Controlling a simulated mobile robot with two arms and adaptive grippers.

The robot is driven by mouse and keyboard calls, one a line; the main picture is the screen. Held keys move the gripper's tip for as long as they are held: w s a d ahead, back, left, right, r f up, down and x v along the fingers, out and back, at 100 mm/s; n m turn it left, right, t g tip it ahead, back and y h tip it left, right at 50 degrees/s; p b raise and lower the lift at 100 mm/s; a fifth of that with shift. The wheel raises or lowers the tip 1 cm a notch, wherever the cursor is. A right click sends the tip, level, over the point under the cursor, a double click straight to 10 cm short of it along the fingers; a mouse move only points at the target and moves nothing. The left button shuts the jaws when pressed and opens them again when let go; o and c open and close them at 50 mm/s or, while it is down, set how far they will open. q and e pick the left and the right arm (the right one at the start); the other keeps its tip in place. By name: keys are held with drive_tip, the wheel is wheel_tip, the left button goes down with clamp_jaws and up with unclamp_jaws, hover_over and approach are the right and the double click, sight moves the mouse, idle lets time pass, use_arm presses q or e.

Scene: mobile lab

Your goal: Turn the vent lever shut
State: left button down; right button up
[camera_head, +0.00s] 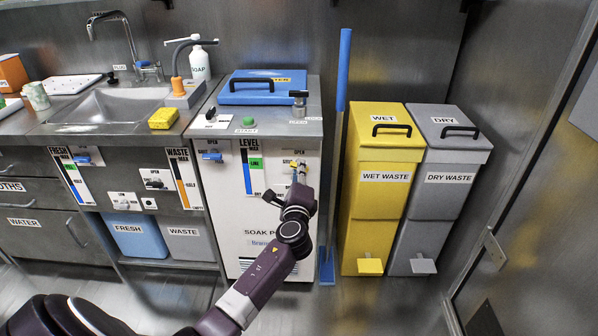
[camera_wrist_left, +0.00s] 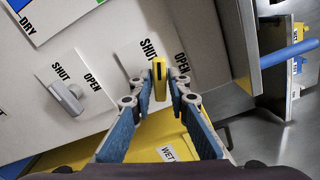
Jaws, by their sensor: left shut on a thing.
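A small yellow lever (camera_wrist_left: 159,76) sits on the white front panel of the soak-pot cabinet, by printed SHUT and OPEN labels. My left gripper (camera_wrist_left: 162,88) is shut on it, a fingertip at each side. In the head view my left gripper (camera_head: 298,176) reaches the upper right of that panel and hides much of the lever. No label readable here names this lever as the vent. A grey lever (camera_wrist_left: 67,97) with its own SHUT and OPEN labels is to the left in the wrist view, apart from the fingers. My right gripper is not in view.
A black-knobbed fitting (camera_head: 298,100) and a blue lid (camera_head: 263,88) are on the cabinet top. A blue pole (camera_head: 343,75) stands close to the right of my gripper. Yellow (camera_head: 378,190) and grey (camera_head: 440,190) waste bins stand beyond it. Floor in front is clear.

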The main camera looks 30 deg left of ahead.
use_arm(q)
drive_tip(key=n+b, duration=0.2)
drive_tip(key=n, duration=0.2)
drive_tip(key=shift+n, duration=0.3)
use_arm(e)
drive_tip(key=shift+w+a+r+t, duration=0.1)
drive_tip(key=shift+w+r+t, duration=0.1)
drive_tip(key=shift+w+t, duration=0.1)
use_arm(q)
drive_tip(key=c, duration=2)
unclamp_jaws()
drive_tip(key=shift+o, duration=0.2)
drive_tip(key=v, duration=1.2)
